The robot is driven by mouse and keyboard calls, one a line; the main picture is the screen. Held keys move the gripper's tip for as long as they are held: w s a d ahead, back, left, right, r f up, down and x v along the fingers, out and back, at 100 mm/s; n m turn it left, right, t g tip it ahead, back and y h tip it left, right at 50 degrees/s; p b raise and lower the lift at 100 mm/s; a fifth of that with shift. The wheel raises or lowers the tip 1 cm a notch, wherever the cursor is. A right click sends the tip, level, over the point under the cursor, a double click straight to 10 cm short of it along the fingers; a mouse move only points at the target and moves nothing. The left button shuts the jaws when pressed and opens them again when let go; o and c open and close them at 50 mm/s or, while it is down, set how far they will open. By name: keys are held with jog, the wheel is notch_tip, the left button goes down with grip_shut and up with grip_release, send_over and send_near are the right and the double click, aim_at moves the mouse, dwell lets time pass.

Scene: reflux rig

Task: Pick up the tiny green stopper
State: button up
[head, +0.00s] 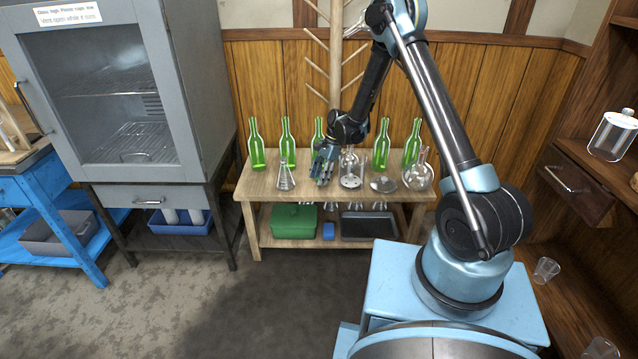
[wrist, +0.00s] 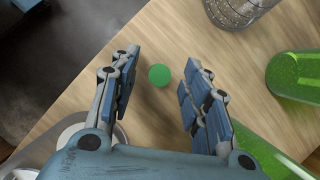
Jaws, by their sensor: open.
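The tiny green stopper (wrist: 159,75) shows in the wrist view as a small round green disc on the wooden tabletop. It lies between the two fingers of my gripper (wrist: 155,85), with a gap on each side and no contact that I can see. My gripper is open and empty. In the head view my gripper (head: 324,165) is low over the wooden table (head: 262,186), and I cannot make out the stopper there.
Several green bottles (head: 285,142) stand along the table's back; one bottle (wrist: 297,76) is right of my fingers. A conical flask (head: 285,177) stands left of my gripper and a round flask (head: 418,175) right. A grey cabinet (head: 190,90) stands left of the table.

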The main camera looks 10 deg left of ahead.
jog(key=c, duration=0.8)
jog(key=shift+r, duration=5)
